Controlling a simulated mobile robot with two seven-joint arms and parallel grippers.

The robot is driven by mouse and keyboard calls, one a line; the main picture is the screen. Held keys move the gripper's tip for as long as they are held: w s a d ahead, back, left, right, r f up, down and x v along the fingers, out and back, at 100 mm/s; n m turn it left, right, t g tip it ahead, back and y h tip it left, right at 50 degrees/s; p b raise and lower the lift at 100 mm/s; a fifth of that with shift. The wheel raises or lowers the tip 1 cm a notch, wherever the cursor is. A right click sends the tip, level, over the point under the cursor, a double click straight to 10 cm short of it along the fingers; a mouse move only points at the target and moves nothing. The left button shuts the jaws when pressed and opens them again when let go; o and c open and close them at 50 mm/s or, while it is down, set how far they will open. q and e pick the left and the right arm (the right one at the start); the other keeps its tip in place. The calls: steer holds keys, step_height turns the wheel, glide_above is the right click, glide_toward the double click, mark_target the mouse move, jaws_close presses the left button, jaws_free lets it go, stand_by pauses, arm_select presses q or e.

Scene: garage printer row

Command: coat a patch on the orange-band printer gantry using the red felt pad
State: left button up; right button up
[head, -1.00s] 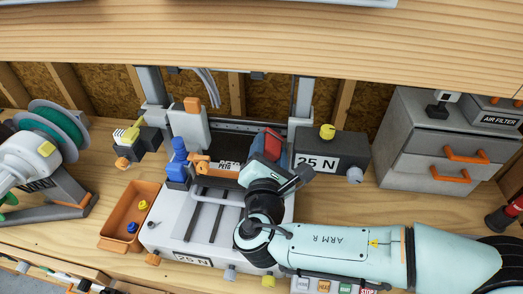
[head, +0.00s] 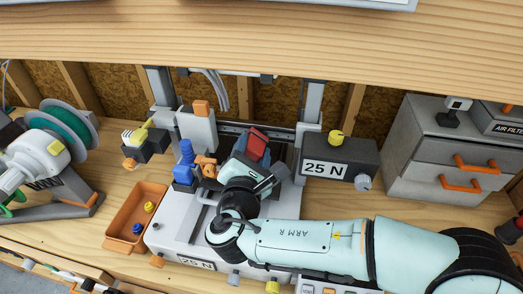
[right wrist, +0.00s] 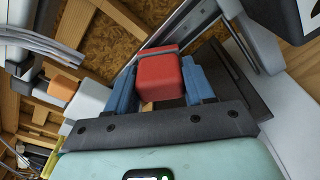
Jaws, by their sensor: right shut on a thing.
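My right gripper (right wrist: 160,88) is shut on the red felt pad (right wrist: 160,76), a red block between its two blue fingers in the right wrist view. In the head view the red pad (head: 258,139) shows at the tip of my right arm, over the back of the printer bed. The printer gantry has grey uprights (head: 311,103) and a dark crossbar behind the pad. An orange piece (head: 207,166) shows just left of my gripper; my gripper hides what lies to its right. I cannot tell whether the pad touches the gantry. My left gripper is not in view.
A dark 25 N box (head: 363,157) stands right of the pad. A blue part (head: 186,160) stands left of it. An orange bin (head: 125,215) and a green spool (head: 72,130) are further left. A grey drawer cabinet (head: 425,145) is at the right. A wooden shelf overhangs the back.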

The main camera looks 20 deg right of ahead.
steer(key=shift+w+a+p, duration=0.2)
steer(key=shift+w+a, duration=0.65)
steer(key=shift+a, duration=0.25)
steer(key=shift+w+a+p, duration=0.2)
steer(key=shift+w+a, duration=0.6)
steer(key=shift+a, duration=0.3)
steer(key=b+v, duration=0.1)
steer(key=v, duration=0.5)
steer(key=shift+f, duration=0.25)
steer(key=shift+a, duration=0.1)
steer(key=v, duration=0.3)
steer(key=shift+w+a+f+b, duration=0.1)
steer(key=shift+b, duration=0.25)
steer(key=shift+w, duration=0.1)
